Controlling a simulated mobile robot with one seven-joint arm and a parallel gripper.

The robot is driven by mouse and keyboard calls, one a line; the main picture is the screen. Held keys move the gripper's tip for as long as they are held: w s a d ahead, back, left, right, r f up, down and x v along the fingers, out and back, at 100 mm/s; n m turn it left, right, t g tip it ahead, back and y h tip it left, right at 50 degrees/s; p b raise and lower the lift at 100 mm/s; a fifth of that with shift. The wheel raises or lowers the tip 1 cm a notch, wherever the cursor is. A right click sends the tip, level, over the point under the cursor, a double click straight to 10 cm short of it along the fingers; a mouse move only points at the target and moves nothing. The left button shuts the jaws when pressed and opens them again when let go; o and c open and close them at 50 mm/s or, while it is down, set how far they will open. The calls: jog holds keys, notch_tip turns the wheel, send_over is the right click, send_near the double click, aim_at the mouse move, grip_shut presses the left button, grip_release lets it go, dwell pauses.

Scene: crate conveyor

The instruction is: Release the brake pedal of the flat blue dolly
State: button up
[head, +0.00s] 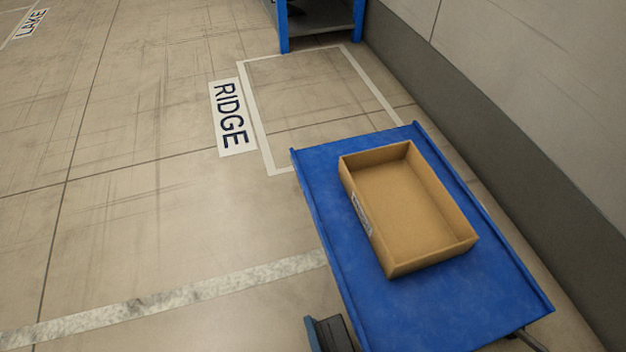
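The flat blue dolly (350,220) stands at the right of the head view, running from the middle toward the bottom edge. Its deck is flat with low raised lips along the sides. An open, empty cardboard box (405,258) with a white label on its left side sits on the deck. A dark part with a blue edge (330,334) shows at the bottom by the dolly's near left side; I cannot tell what it is. I cannot make out a brake pedal. My gripper is not in view.
A wall with a dark lower band (500,160) runs close along the dolly's right. A white floor outline (262,115) marked RIDGE (231,118) lies beyond it. A blue-framed rack (322,38) stands at the top. A LAKE sign (31,23) lies far left. The left floor is clear.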

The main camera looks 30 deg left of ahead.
grip_shut()
dwell(1.3)
